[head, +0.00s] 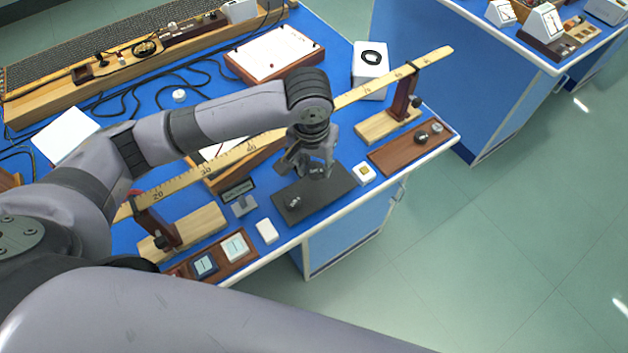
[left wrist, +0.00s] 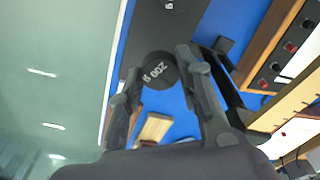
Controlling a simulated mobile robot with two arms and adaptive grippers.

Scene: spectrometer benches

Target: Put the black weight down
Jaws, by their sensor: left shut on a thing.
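My left gripper (head: 313,168) points down above the dark mat (head: 338,184) near the front edge of the blue bench. In the left wrist view its two fingers (left wrist: 158,66) are shut on the black weight (left wrist: 153,76), a round disc with pale lettering that looks like "200". In the head view the weight is mostly hidden between the fingers. The mat also shows in the left wrist view (left wrist: 150,35). Whether the weight touches the mat cannot be told. A smaller weight (head: 294,203) sits on the mat's left part. My right gripper is not in view.
A long yellow ruler (head: 433,57) on wooden stands runs behind the mat. A small white-and-yellow box (head: 364,174) and a brown wooden tray (head: 390,155) lie to the right. A white block (head: 267,231) lies to the left. The bench edge is close in front.

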